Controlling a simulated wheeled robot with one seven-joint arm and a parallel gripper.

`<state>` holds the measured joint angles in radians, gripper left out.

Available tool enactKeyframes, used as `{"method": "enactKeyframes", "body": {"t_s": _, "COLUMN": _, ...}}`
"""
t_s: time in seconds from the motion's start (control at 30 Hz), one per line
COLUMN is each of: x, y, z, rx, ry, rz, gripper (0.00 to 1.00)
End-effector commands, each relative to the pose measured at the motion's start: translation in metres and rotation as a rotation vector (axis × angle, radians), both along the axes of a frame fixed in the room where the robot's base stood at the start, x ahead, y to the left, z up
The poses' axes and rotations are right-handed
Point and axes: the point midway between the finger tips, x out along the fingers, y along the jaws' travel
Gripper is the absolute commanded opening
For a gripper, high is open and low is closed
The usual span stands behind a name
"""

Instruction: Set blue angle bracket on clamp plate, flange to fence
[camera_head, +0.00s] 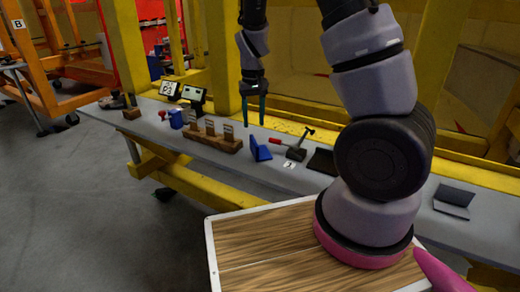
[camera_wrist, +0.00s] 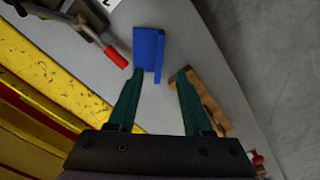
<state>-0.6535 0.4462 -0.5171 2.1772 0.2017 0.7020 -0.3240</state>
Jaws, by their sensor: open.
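The blue angle bracket (camera_head: 257,150) stands on the long grey bench, between the wooden block and a red-handled clamp. In the wrist view the bracket (camera_wrist: 148,48) lies just beyond my fingertips, roughly between them. My gripper (camera_head: 254,118) hangs above the bench near the bracket, with its green fingers pointing down. In the wrist view my gripper (camera_wrist: 160,73) has its fingers apart with nothing between them. The clamp (camera_head: 296,150) has a dark body and a red handle, right of the bracket; its handle (camera_wrist: 115,57) also shows in the wrist view. I cannot make out the fence.
A wooden block (camera_head: 213,142) with several upright tabs stands left of the bracket. Further left are a blue box (camera_head: 176,119) and small screens (camera_head: 194,94). A dark folded plate (camera_head: 453,200) lies at the right. Yellow posts and rails (camera_head: 222,60) rise behind the bench.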

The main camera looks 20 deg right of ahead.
Motion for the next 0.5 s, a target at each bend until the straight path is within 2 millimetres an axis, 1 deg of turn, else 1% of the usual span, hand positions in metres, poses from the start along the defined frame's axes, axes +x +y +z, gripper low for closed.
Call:
{"method": "enactKeyframes", "body": {"t_s": 0.03, "x": -0.001, "y": -0.001, "z": -0.01, "rx": -0.002, "ry": 0.004, "rz": -0.001, "gripper": 0.5}}
{"method": "enactKeyframes", "body": {"t_s": 0.1, "x": -0.001, "y": -0.001, "z": -0.021, "rx": -0.002, "ry": 0.005, "rz": -0.002, "gripper": 0.5}}
{"method": "enactKeyframes", "body": {"t_s": 0.2, "x": -0.001, "y": -0.001, "z": -0.034, "rx": -0.001, "ry": 0.003, "rz": -0.004, "gripper": 0.5}}
{"method": "enactKeyframes", "body": {"t_s": 0.37, "x": 0.0, "y": -0.001, "z": -0.045, "rx": 0.0, "ry": 0.002, "rz": -0.002, "gripper": 0.5}}
{"method": "enactKeyframes", "body": {"t_s": 0.47, "x": 0.002, "y": -0.002, "z": -0.057, "rx": -0.001, "ry": 0.004, "rz": -0.004, "gripper": 0.5}}
{"method": "enactKeyframes", "body": {"t_s": 0.5, "x": 0.003, "y": -0.003, "z": -0.064, "rx": -0.002, "ry": 0.004, "rz": -0.004, "gripper": 0.5}}
